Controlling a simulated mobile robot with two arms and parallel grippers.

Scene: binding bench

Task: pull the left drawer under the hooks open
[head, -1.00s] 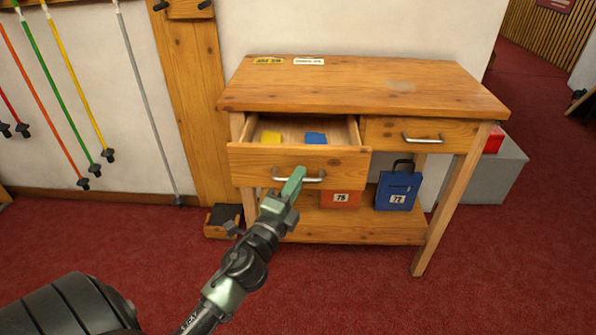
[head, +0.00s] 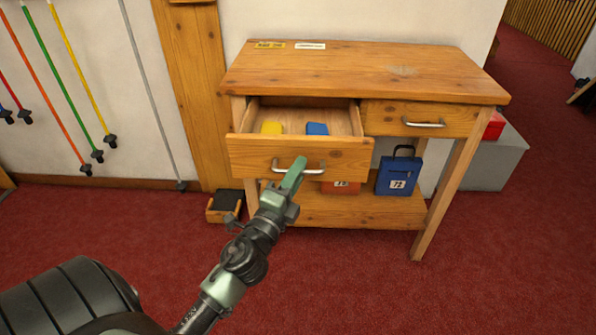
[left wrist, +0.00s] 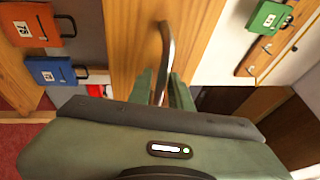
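The left drawer (head: 250,158) of the wooden bench (head: 365,75) stands well out from the bench front. A yellow item (head: 271,128) and a blue item (head: 317,129) lie inside it. Its metal handle (head: 312,167) is on the drawer front. My left gripper (head: 293,174) is at this handle. In the left wrist view the handle (left wrist: 167,45) runs between the two fingers (left wrist: 161,88), which are closed around it. My right gripper is in neither view.
The right drawer (head: 460,121) is shut. A blue bag (head: 398,177) and a partly hidden orange bag (head: 340,188) stand on the lower shelf. A small open box (head: 224,206) is on the floor to the left. Red carpet in front is clear.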

